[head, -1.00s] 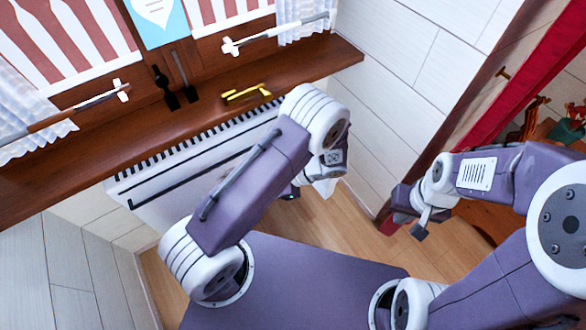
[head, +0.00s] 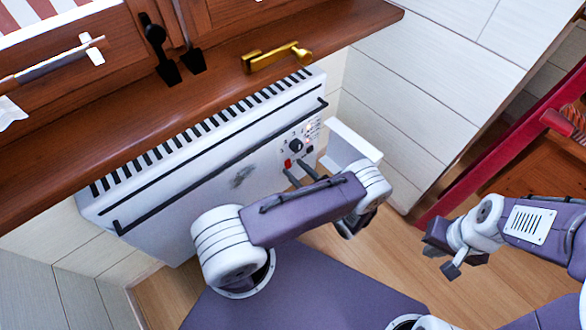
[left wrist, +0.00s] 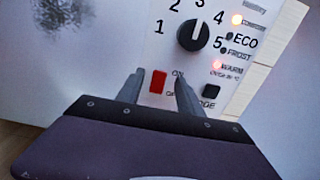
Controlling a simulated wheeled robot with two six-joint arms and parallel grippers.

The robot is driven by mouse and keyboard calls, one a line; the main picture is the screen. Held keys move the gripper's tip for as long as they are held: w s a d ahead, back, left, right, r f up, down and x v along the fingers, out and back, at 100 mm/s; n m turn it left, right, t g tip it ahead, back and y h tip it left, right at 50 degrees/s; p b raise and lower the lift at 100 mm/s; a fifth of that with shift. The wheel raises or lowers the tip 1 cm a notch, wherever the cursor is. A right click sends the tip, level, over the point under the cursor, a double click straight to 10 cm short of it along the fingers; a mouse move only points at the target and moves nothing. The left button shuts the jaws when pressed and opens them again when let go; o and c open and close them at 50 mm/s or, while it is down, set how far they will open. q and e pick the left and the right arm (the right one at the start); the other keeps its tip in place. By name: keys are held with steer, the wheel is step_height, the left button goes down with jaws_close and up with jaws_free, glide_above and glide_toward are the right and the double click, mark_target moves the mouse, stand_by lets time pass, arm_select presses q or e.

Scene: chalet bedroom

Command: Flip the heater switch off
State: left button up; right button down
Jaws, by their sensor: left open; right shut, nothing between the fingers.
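The white heater (head: 180,190) hangs on the wall below the wooden sill. Its control panel at the right end has a red switch (head: 287,163), a black dial (head: 295,146) and small lights. In the left wrist view the red switch (left wrist: 158,82) sits below and left of the dial (left wrist: 193,34), marked "ON" beside it. My left gripper (head: 294,167) is open and empty, pointing at the panel. In the left wrist view its fingers (left wrist: 158,90) appear on either side of the switch; contact cannot be told. My right gripper (head: 441,255) is shut and empty, off to the right.
A black button (left wrist: 211,90) is right of the right finger. Wooden floor (head: 330,255) is open at right.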

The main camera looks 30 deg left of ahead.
arm_select(q)
steer(key=shift+x, duration=1)
